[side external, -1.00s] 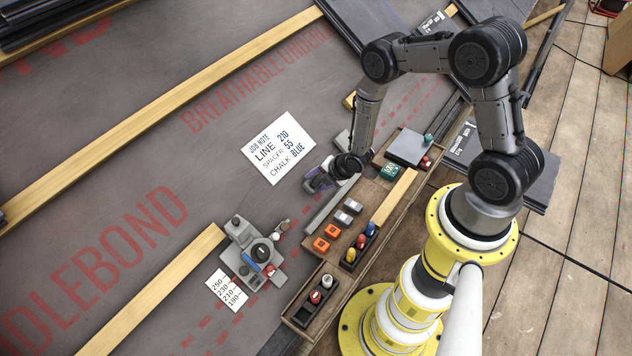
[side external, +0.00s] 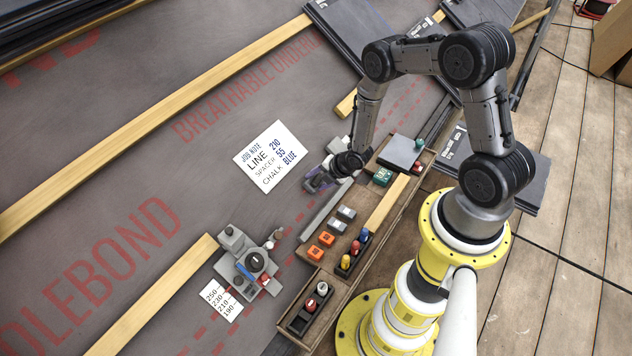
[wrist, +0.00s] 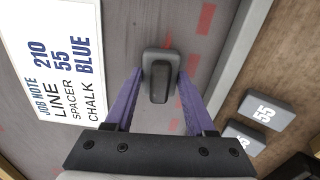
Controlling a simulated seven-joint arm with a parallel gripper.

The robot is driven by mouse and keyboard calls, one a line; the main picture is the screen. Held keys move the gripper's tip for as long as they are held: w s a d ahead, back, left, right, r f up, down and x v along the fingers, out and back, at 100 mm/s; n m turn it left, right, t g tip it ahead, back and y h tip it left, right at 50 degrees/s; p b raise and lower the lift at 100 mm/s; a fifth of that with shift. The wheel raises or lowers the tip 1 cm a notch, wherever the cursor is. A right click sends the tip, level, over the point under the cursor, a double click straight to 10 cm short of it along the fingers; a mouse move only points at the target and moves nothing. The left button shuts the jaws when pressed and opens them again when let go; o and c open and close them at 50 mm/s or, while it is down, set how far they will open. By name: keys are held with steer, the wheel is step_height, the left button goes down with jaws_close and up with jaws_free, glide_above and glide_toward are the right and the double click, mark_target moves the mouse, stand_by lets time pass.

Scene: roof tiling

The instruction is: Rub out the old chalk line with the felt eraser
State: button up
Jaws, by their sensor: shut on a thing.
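My gripper (wrist: 157,100) has purple fingers closed on the sides of a dark grey block with a raised grip, which looks like the felt eraser (wrist: 158,76). In the side view my gripper (side external: 318,180) is low over the grey underlay (side external: 200,170), just right of the job note. The eraser is mostly hidden there by my wrist. Red printed dashes run beside and behind the eraser. I cannot tell whether the eraser touches the underlay.
The white job note (side external: 270,156) lies left of my gripper. A wooden tray (side external: 365,222) with orange and grey blocks (wrist: 266,110) is at the right, behind a grey rail (side external: 325,208). A grey device (side external: 248,262) sits at the lower left. Open underlay lies beyond the note.

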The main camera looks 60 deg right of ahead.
steer(key=shift+w+d, duration=0.1)
steer(key=shift+d, duration=3)
steer(key=shift+a+f, duration=0.1)
steer(key=shift+a, duration=0.2)
steer(key=shift+s+a, duration=0.25)
steer(key=shift+a, duration=1.15)
steer(key=shift+a, duration=0.1)
steer(key=shift+w+a, duration=0.15)
steer(key=shift+a, duration=0.5)
steer(key=shift+w+a, duration=0.1)
steer(key=shift+a, duration=3.25)
